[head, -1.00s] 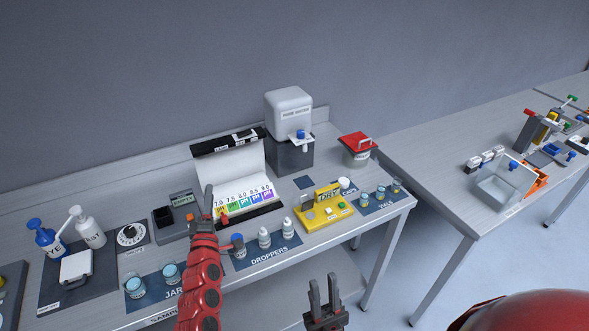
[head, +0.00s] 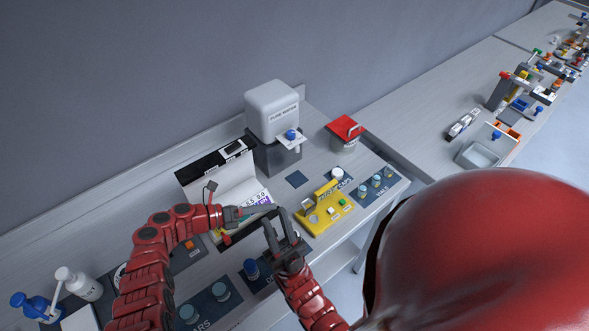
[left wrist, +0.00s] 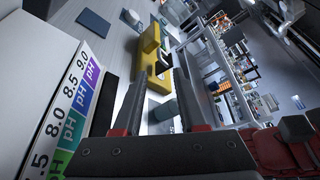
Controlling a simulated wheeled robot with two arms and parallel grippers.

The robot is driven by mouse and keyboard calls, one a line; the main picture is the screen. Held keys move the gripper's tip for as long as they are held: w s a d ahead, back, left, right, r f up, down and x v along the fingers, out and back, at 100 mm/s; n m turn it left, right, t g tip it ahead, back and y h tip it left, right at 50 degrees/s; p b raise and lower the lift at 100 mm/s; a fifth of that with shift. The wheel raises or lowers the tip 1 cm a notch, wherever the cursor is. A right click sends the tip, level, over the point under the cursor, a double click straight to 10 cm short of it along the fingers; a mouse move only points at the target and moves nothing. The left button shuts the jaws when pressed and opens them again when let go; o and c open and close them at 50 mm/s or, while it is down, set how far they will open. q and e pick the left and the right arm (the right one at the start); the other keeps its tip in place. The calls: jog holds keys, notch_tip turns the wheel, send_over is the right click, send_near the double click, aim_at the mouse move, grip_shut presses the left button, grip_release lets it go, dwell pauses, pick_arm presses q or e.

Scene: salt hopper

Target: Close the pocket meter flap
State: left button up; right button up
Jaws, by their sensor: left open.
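The yellow pocket meter (head: 327,216) lies on the bench right of the pH chart box, with small buttons on its face. Its yellow flap (head: 322,194) stands raised along the back edge. My left gripper (head: 262,210) is in front of the chart box, pointing right towards the meter, a short way from it. In the left wrist view its fingers (left wrist: 158,85) are open and empty, with the yellow meter (left wrist: 150,50) beyond them. My right gripper (head: 277,220) is open just left of the meter's near corner, with nothing seen between its fingers.
The chart box (head: 190,176) stands open behind my left gripper. A pure water dispenser (head: 272,112) and red-lidded pot (head: 346,130) stand behind.

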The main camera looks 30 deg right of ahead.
pick_arm(q)
jog(key=b+x, duration=0.1)
jog(key=x, duration=0.4)
jog(key=b+x, duration=0.2)
jog(key=x, duration=0.3)
jog(key=shift+w+f+b, duration=0.15)
jog(key=shift+f+b, duration=0.1)
jog(key=shift+b, duration=0.05)
jog(key=shift+d, duration=0.5)
grip_shut()
